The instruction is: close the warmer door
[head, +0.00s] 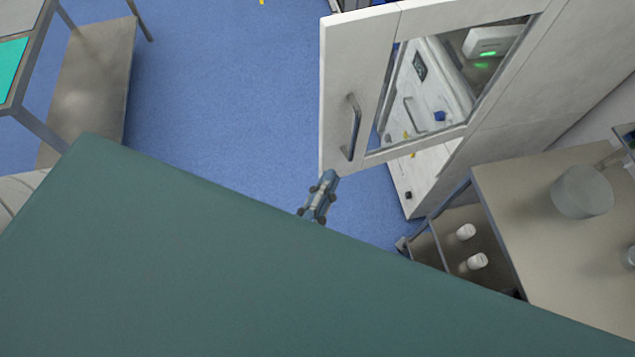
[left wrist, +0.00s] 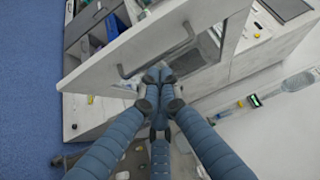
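The warmer door (head: 345,80) is a white panel with a glass window and a metal bar handle (head: 354,127). It stands swung open from the white cabinet at the right of the head view. In the left wrist view the door (left wrist: 95,75) crosses the upper middle, with its handle (left wrist: 158,50) facing the camera. My left gripper (head: 325,186) is just below the door's lower edge in the head view. In the left wrist view its blue fingertips (left wrist: 158,76) meet close to the handle, with nothing visible between them. I cannot tell whether they touch the door. My right gripper is not in view.
A large green surface (head: 200,260) fills the foreground and hides my left arm. A side table (head: 545,220) with a clear container (head: 582,191) stands at the right, with white bottles (head: 477,261) on a lower shelf. Blue floor (head: 220,90) left of the door is clear.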

